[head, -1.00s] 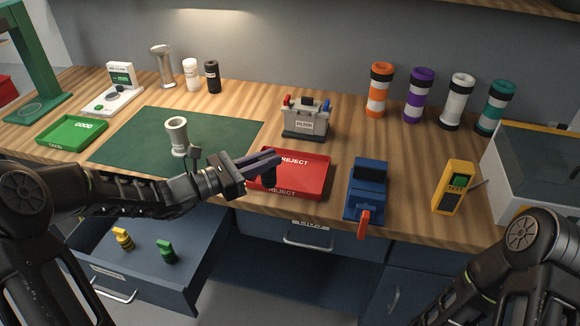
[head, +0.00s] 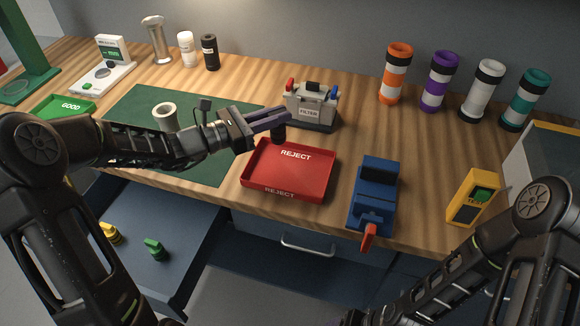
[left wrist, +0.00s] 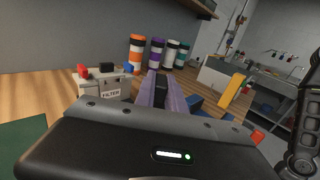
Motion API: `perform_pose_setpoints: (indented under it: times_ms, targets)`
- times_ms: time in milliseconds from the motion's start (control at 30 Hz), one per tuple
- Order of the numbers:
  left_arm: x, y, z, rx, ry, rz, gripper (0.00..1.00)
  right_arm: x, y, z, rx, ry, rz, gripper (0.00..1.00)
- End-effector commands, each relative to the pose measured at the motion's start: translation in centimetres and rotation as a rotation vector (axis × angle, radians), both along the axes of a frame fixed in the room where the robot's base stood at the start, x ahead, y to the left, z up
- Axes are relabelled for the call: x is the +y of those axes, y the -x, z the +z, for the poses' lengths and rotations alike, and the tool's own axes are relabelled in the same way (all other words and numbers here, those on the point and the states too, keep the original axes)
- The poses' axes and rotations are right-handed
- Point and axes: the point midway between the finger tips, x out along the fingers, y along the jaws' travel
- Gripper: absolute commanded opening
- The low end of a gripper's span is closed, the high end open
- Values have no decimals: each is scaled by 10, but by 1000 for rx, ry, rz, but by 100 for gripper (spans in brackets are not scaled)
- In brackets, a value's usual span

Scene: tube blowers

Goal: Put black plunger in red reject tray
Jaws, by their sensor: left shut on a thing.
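My left gripper (head: 284,115) is shut on the black plunger (head: 278,132), a small dark piece hanging below its purple fingers. The plunger appears in front of the back left edge of the red reject tray (head: 318,190), above the table; its exact height is hard to tell. The tray is empty and marked REJECT. In the left wrist view the purple fingers (left wrist: 160,92) have a dark piece between them, and the tray is hidden. My right forearm runs off the bottom edge of the head view, and its fingers are not visible.
The grey filter box (head: 312,108) stands just behind the tray. A blue device (head: 372,196) with a red lever is to its right. A green mat (head: 215,165) with a pale cup (head: 164,116) lies left. An open drawer (head: 180,222) is below.

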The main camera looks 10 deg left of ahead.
Motion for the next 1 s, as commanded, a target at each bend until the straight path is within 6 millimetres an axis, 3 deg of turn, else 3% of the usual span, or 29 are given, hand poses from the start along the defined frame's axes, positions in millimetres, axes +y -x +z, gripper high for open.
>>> perform_pose_setpoints:
  times_ms: [167,400,800,1000]
  targets:
    - [0,0,-13,4,3,0,0,0,0,2,-1,0,0,75]
    - [0,0,-52,4,3,0,0,0,0,8,2,2,-1,75]
    - [0,0,-60,0,1,0,0,-1,1,8,3,3,-1,75]
    - [0,0,-86,3,4,1,0,-1,1,12,4,3,-2,75]
